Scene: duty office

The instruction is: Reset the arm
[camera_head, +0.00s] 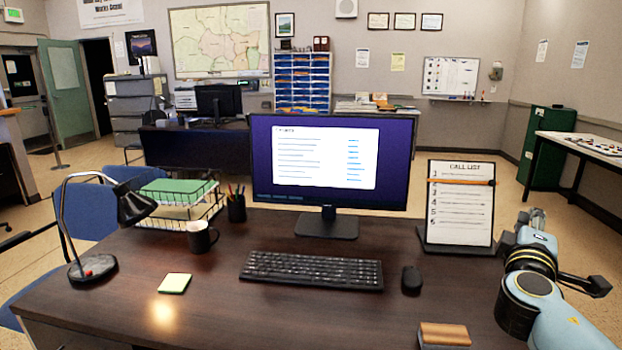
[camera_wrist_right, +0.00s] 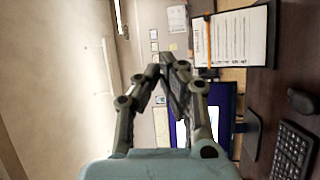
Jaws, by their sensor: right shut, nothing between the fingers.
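My right arm (camera_head: 555,300), light blue with black joints, stands at the right edge of the desk in the head view. My right gripper (camera_head: 537,218) shows small beyond its wrist, just right of the call list board. In the right wrist view the gripper's (camera_wrist_right: 164,72) dark fingers come together at the tips, shut and empty. No object touches the fingers. My left arm and gripper do not show.
The dark desk (camera_head: 320,315) holds a monitor (camera_head: 328,165), keyboard (camera_head: 312,270), mouse (camera_head: 411,280), lamp (camera_head: 135,205), mug (camera_head: 202,238) and call list board (camera_head: 458,215). A wooden-topped block (camera_head: 444,335) lies at the front edge.

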